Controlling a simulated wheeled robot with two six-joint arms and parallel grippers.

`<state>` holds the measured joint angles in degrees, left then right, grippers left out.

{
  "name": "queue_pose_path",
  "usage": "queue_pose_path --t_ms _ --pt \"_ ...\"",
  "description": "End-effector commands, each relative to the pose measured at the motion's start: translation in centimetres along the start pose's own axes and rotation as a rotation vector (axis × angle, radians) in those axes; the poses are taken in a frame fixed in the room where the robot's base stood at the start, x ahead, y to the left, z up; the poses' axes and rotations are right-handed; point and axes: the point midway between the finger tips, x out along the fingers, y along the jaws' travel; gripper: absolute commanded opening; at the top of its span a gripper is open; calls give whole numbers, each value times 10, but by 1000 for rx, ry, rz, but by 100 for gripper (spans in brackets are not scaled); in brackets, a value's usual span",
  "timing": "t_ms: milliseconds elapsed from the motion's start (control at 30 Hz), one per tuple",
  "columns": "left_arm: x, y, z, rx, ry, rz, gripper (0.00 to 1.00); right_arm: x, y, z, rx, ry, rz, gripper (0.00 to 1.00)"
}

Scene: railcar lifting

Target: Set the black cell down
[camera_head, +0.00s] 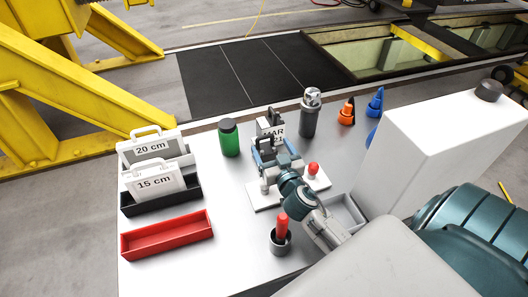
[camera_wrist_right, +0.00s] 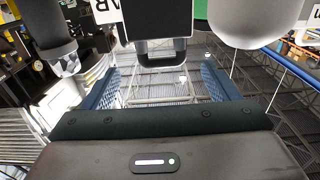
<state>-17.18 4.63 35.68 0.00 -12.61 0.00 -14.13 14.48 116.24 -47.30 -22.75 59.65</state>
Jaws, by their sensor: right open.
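The black cell (camera_wrist_right: 157,20), a dark block with a grey loop handle, shows at the top of the right wrist view. The loop lies between the two blue fingers of my right gripper (camera_wrist_right: 158,88), with a visible gap on each side. In the head view my right gripper (camera_head: 278,154) is open above a white plate (camera_head: 262,198) on the table. A dark part shows between its fingers there, but the gripper hides much of it. I cannot tell whether the cell rests on something. My left gripper is not in view.
A calendar (camera_head: 277,131), a green jar (camera_head: 229,138) and a dark silver-topped cylinder (camera_head: 309,117) stand behind the gripper. A red knob (camera_head: 313,169) is close on its right. A cup (camera_head: 280,243) is in front. A red tray (camera_head: 167,236) and labelled cards (camera_head: 153,182) are left.

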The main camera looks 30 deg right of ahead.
Motion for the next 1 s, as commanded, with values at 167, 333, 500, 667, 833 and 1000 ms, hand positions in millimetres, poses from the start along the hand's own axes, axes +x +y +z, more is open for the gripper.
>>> queue_pose_path --t_ms 167,333,500,667,833,1000 --pt "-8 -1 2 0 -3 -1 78 12 0 -1 0 -1 1 82" --pt "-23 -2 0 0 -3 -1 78 34 -3 1 1 -1 2 82" --pt "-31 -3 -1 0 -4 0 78 55 -3 4 -1 -1 2 82" --pt "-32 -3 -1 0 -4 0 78 60 -3 7 0 -1 0 82" --pt "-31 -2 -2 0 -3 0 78 60 -3 7 0 -1 0 78" --pt "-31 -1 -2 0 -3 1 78 60 -3 7 0 -1 1 44"
